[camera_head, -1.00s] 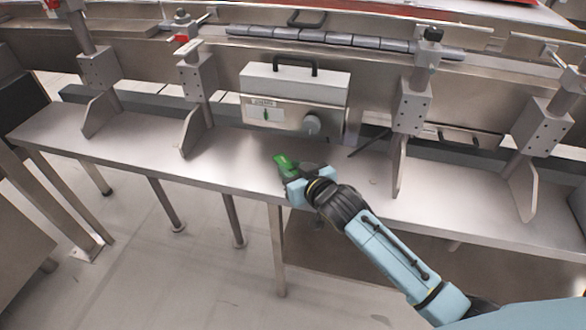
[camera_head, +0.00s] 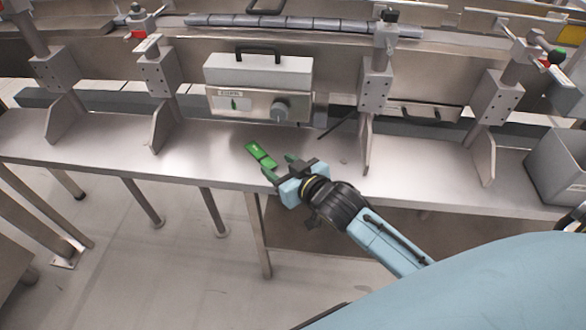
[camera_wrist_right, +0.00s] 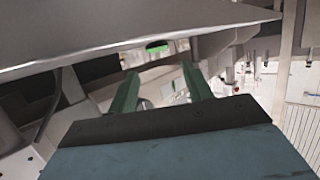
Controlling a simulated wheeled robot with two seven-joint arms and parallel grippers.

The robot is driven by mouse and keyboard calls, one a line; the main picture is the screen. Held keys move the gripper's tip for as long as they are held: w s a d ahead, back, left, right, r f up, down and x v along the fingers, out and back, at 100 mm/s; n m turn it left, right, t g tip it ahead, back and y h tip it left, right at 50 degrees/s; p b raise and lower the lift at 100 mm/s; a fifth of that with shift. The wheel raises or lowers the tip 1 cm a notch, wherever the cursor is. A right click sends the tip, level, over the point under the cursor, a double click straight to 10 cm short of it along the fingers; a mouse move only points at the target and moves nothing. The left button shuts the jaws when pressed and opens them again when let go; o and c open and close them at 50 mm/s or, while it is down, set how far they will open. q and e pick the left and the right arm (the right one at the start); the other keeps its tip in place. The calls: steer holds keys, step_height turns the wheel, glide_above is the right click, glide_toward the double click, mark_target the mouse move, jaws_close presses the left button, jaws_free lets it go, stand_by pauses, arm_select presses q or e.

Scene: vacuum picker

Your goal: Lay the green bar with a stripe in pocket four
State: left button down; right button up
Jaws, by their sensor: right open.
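The green bar (camera_head: 261,155) lies flat on the metal shelf, slightly tilted in the picture, near the front edge. A small pale mark shows on it; a stripe is hard to make out. My right gripper (camera_head: 281,165) is open and empty, just right of the bar, its green fingers apart from it or nearly touching. The two fingers also show in the right wrist view (camera_wrist_right: 161,90), with nothing between them. A small green patch shows beyond them there; I cannot tell whether it is the bar. I cannot make out any numbered pocket. My left gripper is not in view.
A grey control box (camera_head: 258,72) with handle and knob stands behind the bar. Metal brackets (camera_head: 368,135) rise from the shelf (camera_head: 200,150) on both sides. A grey bin (camera_head: 562,160) stands at far right.

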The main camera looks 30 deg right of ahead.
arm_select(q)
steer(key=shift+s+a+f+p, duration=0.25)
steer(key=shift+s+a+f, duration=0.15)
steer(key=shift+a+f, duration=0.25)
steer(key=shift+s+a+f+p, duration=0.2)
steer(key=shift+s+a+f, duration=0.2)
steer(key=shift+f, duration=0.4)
arm_select(e)
steer(key=shift+v, duration=2.4)
steer(key=shift+r, duration=0.1)
